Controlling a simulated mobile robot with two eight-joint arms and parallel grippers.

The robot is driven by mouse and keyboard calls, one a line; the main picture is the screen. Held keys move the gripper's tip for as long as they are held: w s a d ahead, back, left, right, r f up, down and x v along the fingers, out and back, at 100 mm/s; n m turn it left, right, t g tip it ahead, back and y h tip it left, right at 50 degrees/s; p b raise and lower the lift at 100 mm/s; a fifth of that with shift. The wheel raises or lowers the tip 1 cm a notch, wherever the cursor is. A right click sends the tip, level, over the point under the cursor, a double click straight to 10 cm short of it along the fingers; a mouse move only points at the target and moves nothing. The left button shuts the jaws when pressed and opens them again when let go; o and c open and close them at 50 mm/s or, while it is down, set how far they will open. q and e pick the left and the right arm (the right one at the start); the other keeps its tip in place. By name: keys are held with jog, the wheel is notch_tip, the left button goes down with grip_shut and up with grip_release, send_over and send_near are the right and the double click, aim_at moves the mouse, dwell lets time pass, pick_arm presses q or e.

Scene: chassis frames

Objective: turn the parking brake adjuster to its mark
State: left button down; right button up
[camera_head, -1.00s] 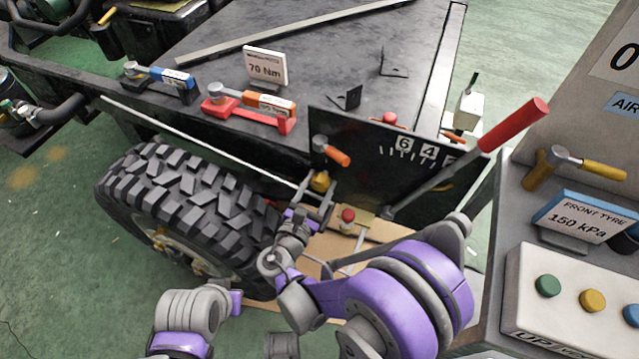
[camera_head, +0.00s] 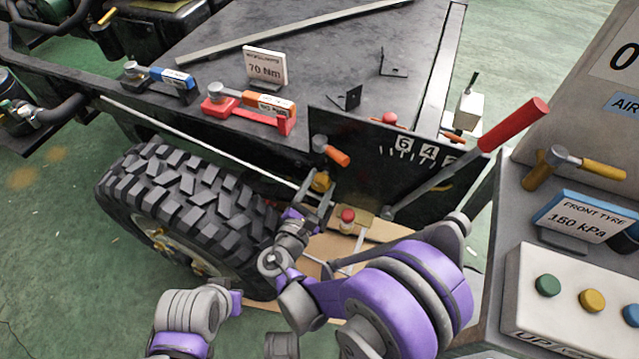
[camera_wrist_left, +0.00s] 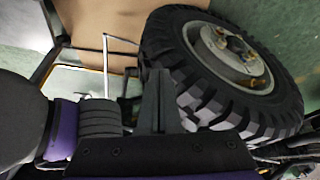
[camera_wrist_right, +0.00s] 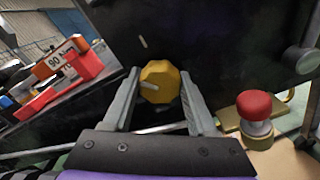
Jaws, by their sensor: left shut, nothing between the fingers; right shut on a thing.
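The parking brake adjuster, a yellow faceted knob (camera_wrist_right: 161,75), sits on a dark panel in the right wrist view. It also shows in the head view (camera_head: 321,181). A pale line on its face points left. A short tan mark (camera_wrist_right: 142,42) is on the panel above the knob, slightly left; the line points below it. My right gripper (camera_wrist_right: 160,92) is shut on the knob, a finger on either side. It shows in the head view (camera_head: 318,196). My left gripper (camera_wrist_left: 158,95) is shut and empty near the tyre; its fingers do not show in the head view.
A red-topped button (camera_wrist_right: 254,108) stands right of the knob. A red-handled lever (camera_head: 513,125) rises beside the panel. The knobbly tyre (camera_head: 190,210) is left of my right gripper. An orange-handled tool (camera_head: 333,152) hangs just above the knob.

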jog(key=m, duration=0.4)
jog(key=shift+m, duration=0.3)
jog(key=shift+f+m, duration=0.1)
jog(key=shift+m, duration=1.6)
jog(key=o, duration=1.4)
jog(key=shift+c, duration=0.2)
jog(key=p+v, duration=0.1)
jog(key=v, duration=1)
jog(key=shift+w, duration=0.1)
